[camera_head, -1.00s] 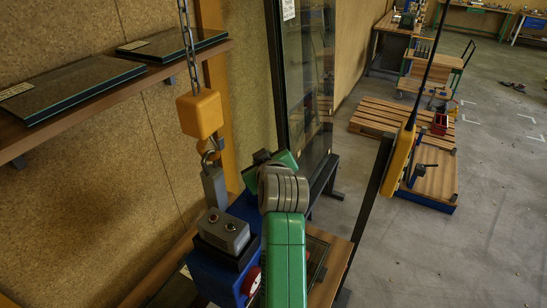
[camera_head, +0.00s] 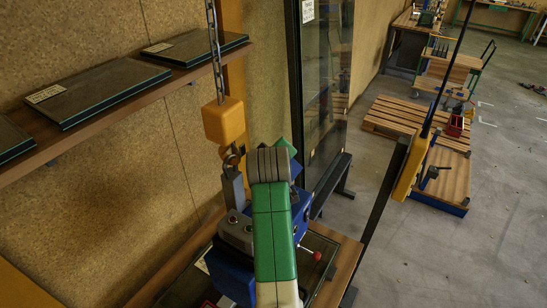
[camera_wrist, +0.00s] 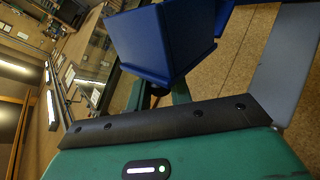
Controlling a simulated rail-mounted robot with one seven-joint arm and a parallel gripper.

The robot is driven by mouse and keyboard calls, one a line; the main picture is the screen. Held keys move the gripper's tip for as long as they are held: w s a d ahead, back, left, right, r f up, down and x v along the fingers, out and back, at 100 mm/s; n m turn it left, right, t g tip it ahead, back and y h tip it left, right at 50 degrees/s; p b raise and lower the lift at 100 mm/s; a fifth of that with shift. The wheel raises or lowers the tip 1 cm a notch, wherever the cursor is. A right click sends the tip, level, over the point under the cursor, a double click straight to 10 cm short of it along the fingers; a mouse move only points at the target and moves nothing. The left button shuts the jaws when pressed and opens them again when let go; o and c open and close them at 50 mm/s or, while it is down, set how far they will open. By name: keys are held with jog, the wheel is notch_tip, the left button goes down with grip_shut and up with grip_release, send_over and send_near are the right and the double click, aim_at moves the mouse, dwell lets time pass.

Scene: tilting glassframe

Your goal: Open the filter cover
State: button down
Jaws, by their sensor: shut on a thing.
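My gripper (camera_wrist: 170,118) shows in the wrist view as a green body with a black strip and a lit green dot. A blue box-shaped part (camera_wrist: 165,45) fills the space right in front of it. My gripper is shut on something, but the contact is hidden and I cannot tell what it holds. In the head view my green arm reaches over a blue machine (camera_head: 233,272) with a grey two-button box (camera_head: 238,232), and hides much of it. I cannot make out the filter cover for certain.
An orange hoist block (camera_head: 224,122) with a hook hangs close left of my arm. A red-knobbed lever (camera_head: 317,256) stands at the right. A tall glass frame (camera_head: 325,95) rises behind. A shelf (camera_head: 110,103) with dark panels is at left. Open floor (camera_head: 460,265) lies right.

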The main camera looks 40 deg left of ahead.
jog(key=c, duration=1.3)
grip_release()
jog(key=shift+r, duration=0.1)
jog(key=b+v, duration=0.1)
jog(key=v, duration=0.6)
jog(key=shift+s+d+b, duration=0.2)
jog(key=shift+s+b, duration=0.1)
jog(key=shift+r, duration=0.2)
jog(key=s+d+r+m+t+p, duration=0.1)
jog(key=s+d+r+m+t, duration=0.25)
jog(key=d+r, duration=0.4)
jog(key=s+d+r+m+t+p, duration=0.15)
jog(key=d+r+m+t, duration=0.25)
jog(key=d+r, duration=0.4)
jog(key=s+d+r+m+t, duration=0.35)
jog(key=d+r, duration=0.25)
jog(key=r, duration=0.3)
jog(key=s+d+r+m+t+h, duration=0.5)
jog(key=s+d+r, duration=0.1)
jog(key=s+d, duration=0.3)
jog(key=shift+s+d+h+p, duration=0.3)
jog(key=shift+s+d+p, duration=0.1)
jog(key=shift+s, duration=0.35)
